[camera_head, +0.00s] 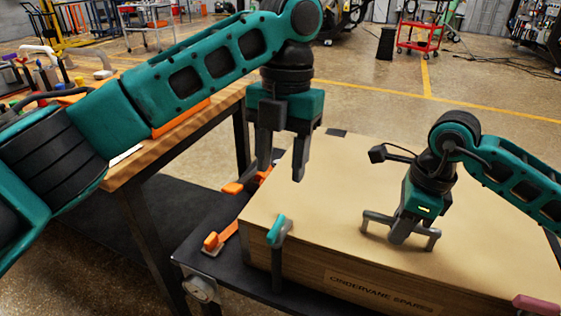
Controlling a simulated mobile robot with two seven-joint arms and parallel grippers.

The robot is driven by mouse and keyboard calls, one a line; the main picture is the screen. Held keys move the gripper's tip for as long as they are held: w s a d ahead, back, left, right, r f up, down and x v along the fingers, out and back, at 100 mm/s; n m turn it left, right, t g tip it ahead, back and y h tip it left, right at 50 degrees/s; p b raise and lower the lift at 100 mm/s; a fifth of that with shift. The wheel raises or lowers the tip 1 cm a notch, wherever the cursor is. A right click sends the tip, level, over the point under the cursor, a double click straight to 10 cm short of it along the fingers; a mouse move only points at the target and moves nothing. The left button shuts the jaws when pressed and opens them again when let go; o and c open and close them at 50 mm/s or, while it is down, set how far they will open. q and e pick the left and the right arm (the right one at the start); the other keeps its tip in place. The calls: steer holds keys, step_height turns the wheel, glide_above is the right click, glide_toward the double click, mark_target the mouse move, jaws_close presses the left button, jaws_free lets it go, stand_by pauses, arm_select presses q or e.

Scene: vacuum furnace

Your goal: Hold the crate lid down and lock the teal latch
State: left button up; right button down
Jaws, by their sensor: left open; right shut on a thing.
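The wooden crate (300,275) stands on a black cart, with its flat lid (340,175) on top. The teal latch (277,229) is at the crate's front left edge, its teal lever above a grey post. A pink-red latch (536,303) shows at the lower right edge. My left gripper (283,165) is open and empty, pointing down above the lid's back left part, behind the teal latch and apart from it. My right gripper (398,236) is shut on the grey lid handle (372,217). Its fingertips partly hide the handle's middle.
Orange clamps (217,240) lie on the black cart top (190,252) left of the crate. A wooden workbench (125,178) with tools stands at the left, under my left arm. A red cart (418,38) is far behind. Open floor lies behind the crate.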

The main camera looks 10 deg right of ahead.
steer(key=c, duration=1.4)
jaws_free()
steer(key=shift+w+d, duration=0.3)
steer(key=shift+w, duration=0.1)
steer(key=shift+o, duration=1)
steer(key=shift+w+f, duration=0.1)
steer(key=shift+f, duration=0.05)
steer(key=o, duration=0.3)
